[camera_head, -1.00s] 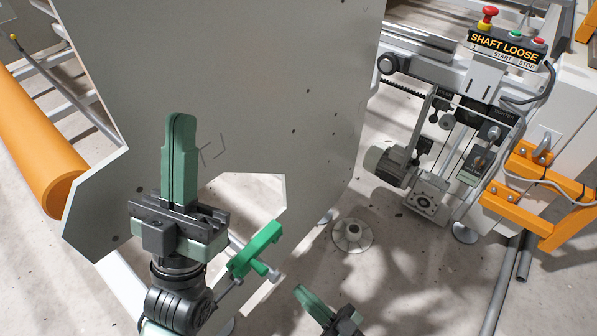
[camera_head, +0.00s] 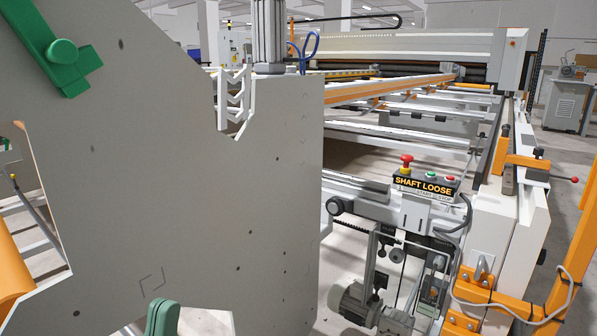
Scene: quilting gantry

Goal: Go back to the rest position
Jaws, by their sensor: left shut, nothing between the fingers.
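Only the tip of my left gripper (camera_head: 162,317) shows, at the bottom edge of the head view. Its green fingers are pressed together with nothing between them. It stands in front of the lower part of a large grey side plate (camera_head: 190,190). The rest of that gripper and its arm are below the picture. My right gripper is not in view.
A control box marked SHAFT LOOSE (camera_head: 425,187) with a red button stands right of the plate. Below it is a motor (camera_head: 357,303). An orange frame (camera_head: 570,260) stands at the right. The long quilting gantry (camera_head: 410,45) stretches away behind.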

